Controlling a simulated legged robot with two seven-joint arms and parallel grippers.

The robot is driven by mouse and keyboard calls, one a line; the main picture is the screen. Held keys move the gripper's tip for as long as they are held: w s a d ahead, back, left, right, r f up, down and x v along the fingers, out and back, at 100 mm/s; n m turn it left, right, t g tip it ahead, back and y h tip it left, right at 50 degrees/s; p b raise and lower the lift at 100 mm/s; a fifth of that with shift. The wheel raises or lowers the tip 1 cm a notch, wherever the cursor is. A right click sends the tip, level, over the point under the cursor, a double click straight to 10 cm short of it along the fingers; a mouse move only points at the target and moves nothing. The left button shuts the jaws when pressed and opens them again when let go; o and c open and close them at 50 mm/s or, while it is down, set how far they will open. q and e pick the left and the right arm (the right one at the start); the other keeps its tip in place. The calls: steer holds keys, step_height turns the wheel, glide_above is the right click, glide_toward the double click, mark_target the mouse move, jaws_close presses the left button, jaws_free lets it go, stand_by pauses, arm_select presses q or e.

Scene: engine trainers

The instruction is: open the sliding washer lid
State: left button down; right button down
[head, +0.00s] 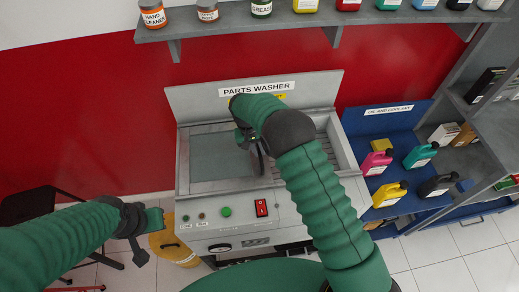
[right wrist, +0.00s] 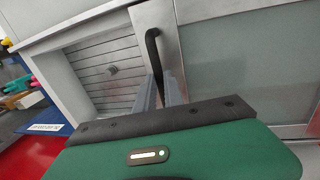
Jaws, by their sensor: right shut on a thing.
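The parts washer (head: 245,212) is a grey cabinet with a sliding lid (head: 215,160), a framed translucent panel over the left part of its top. In the right wrist view the lid (right wrist: 235,55) fills the right side, with a black bar handle (right wrist: 153,48) on its metal edge strip. My right gripper (head: 253,150) is at this edge; its fingers (right wrist: 165,92) are shut on the lid handle. Beside the lid, the slatted basin (right wrist: 105,72) lies uncovered. My left gripper (head: 142,240) hangs left of the washer, apart from it; its finger gap is unclear.
A shelf (head: 240,28) with several bottles and jars runs above the washer. A blue cart (head: 404,120) with coloured jugs stands close on the right. A yellow bucket (head: 178,246) stands at the washer's front left, near my left gripper.

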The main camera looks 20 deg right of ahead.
steer(key=c, duration=1.5)
jaws_free()
steer(key=shift+o, duration=0.2)
steer(key=a+r+b, duration=0.2)
steer(key=a+r, duration=0.1)
steer(key=r, duration=1.3)
steer(key=shift+w+a+r, duration=0.15)
steer(key=shift+w+r, duration=0.05)
steer(key=shift+w, duration=0.05)
steer(key=s+d+f+t, duration=0.1)
steer(key=s+d+f, duration=0.1)
steer(key=s, duration=0.6)
steer(key=s+d+f+n+t+y, duration=0.1)
steer(key=s+d+f, duration=0.1)
steer(key=s, duration=0.6)
steer(key=s+d+f+y, duration=0.1)
steer(key=s+d, duration=0.3)
steer(key=s, duration=0.4)
steer(key=shift+s+f+t, duration=0.25)
steer(key=shift+f+t, duration=0.15)
